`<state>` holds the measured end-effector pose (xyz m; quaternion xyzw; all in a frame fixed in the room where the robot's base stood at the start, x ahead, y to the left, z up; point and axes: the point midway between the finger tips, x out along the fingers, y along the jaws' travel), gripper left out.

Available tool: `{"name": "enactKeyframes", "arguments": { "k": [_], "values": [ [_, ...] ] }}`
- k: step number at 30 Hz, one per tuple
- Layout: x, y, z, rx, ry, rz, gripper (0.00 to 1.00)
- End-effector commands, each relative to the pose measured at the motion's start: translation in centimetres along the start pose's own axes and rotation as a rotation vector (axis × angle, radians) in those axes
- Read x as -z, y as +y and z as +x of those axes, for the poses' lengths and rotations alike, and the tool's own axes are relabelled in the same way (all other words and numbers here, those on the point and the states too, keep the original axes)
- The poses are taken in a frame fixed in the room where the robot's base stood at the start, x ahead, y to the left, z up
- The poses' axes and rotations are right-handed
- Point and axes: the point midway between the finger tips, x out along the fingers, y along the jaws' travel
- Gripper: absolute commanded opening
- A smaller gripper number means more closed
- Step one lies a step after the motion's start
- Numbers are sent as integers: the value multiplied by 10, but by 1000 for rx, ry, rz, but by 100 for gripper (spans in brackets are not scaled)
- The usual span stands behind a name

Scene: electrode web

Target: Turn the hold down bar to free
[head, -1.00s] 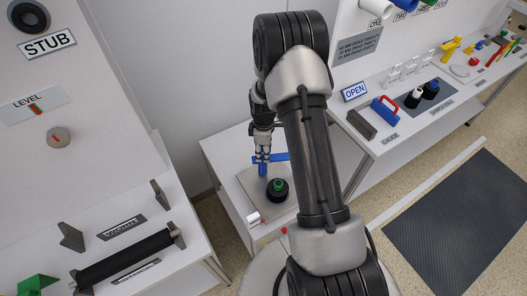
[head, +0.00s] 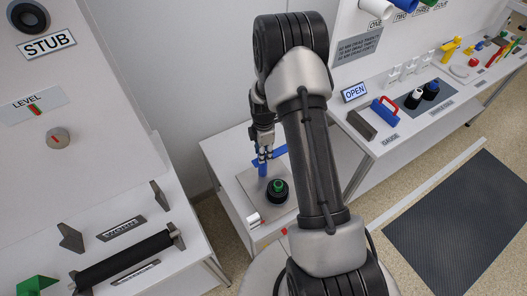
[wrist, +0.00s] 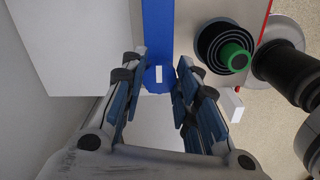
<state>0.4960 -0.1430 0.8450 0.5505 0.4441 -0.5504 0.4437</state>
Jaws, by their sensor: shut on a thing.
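The blue hold down bar (head: 281,151) is above a grey plate on the white bench, slanting up to the right in the head view. A blue upright part (head: 262,169) stands below my gripper. In the wrist view the bar (wrist: 158,30) runs down from the top edge to a rounded end with a white mark. My gripper (head: 264,154) points down over the bar and is shut on it. In the wrist view the fingers (wrist: 159,82) lie on both sides of the rounded end; the exact contact is hidden.
A black stepped round piece with a green top (head: 278,187) stands on the plate (head: 251,187) close beside the bar. A small white block (head: 254,220) is at the plate's front edge. A pale wall (head: 185,90) rises behind the bench.

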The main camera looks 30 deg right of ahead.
Motion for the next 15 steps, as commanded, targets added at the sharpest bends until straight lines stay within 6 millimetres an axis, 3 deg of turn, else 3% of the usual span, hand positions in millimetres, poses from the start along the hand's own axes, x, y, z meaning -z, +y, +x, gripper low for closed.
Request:
{"name": "enactKeyframes", "arguments": {
  "k": [6, 7, 15],
  "values": [
    [0, 0, 0, -1, -1, -4, 0],
    [0, 0, 0, -1, -1, -5, 29],
    [0, 0, 0, -1, -1, -2, 47]
  ]
}}
